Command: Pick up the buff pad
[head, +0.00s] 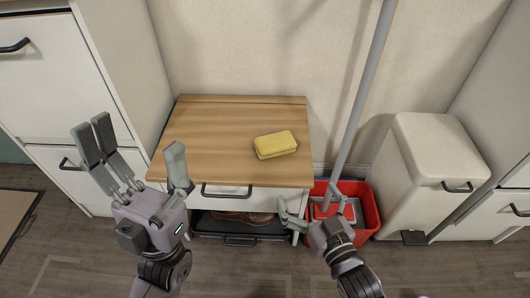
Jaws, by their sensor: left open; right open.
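The buff pad (275,145) is a yellow, rounded block lying flat on the wooden top of a small cabinet (215,130), right of its middle. My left gripper (137,152) is open and empty, in front of and left of the cabinet top, well apart from the pad. My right gripper (310,203) is open and empty, lower in the picture than the pad and slightly to its right, near the cabinet's front right corner. Neither gripper touches the pad.
A red bucket (366,208) with a grey mop handle (364,90) stands right of the cabinet, close to my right gripper. A white bin (424,175) is further right. A white drawer unit (60,90) stands at left. Dark shoes (243,217) sit under the cabinet. The wooden top is otherwise clear.

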